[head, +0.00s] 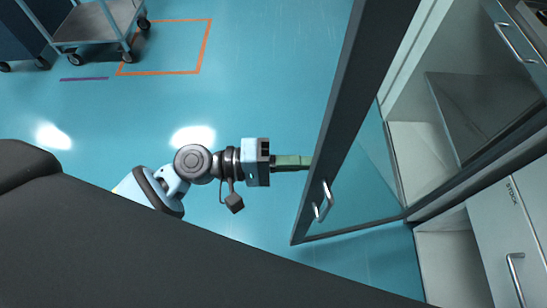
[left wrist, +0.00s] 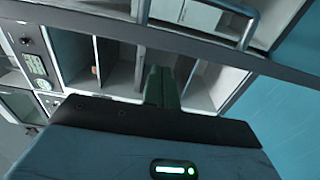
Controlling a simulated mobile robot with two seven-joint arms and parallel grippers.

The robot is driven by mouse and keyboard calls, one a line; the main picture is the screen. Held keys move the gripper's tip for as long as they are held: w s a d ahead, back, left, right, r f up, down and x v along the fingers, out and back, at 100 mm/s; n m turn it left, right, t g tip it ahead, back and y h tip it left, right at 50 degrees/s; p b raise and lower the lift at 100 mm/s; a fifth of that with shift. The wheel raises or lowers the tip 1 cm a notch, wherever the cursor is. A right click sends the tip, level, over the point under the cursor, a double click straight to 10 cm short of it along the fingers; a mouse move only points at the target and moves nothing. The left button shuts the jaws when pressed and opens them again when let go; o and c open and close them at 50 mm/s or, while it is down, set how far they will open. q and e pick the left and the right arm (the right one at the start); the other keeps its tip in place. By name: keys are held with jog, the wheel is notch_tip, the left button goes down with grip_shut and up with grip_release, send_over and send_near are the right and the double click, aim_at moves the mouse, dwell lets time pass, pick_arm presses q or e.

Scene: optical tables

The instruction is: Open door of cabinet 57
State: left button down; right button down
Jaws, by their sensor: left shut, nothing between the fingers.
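The cabinet door (head: 347,115) is a glass panel in a dark frame, and it stands swung open away from the cabinet (head: 412,150). Its silver bar handle (head: 322,203) is near the lower end of the frame; a bar handle (left wrist: 250,22) also shows at the top of the left wrist view. My left gripper (head: 307,161) is shut and empty, with its green fingers pointing at the door frame. Its tips reach the frame's edge; I cannot tell whether they touch. The fingers (left wrist: 160,88) show together in the left wrist view. My right gripper is out of view. No number 57 is readable.
A grey drawer unit (head: 500,235) with bar handles stands at the lower right. A metal cart (head: 95,22) stands at the upper left beside an orange floor outline (head: 205,45). The blue floor (head: 260,90) between cart and door is clear.

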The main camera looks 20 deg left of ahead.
aim_at(307, 184)
pick_arm(q)
jog(key=s+d, duration=0.2)
jog(key=shift+d+p, duration=0.3)
jog(key=shift+p, duration=0.1)
jog(key=shift+s+d, duration=0.3)
jog(key=shift+s, duration=0.2)
jog(key=shift+s, duration=0.1)
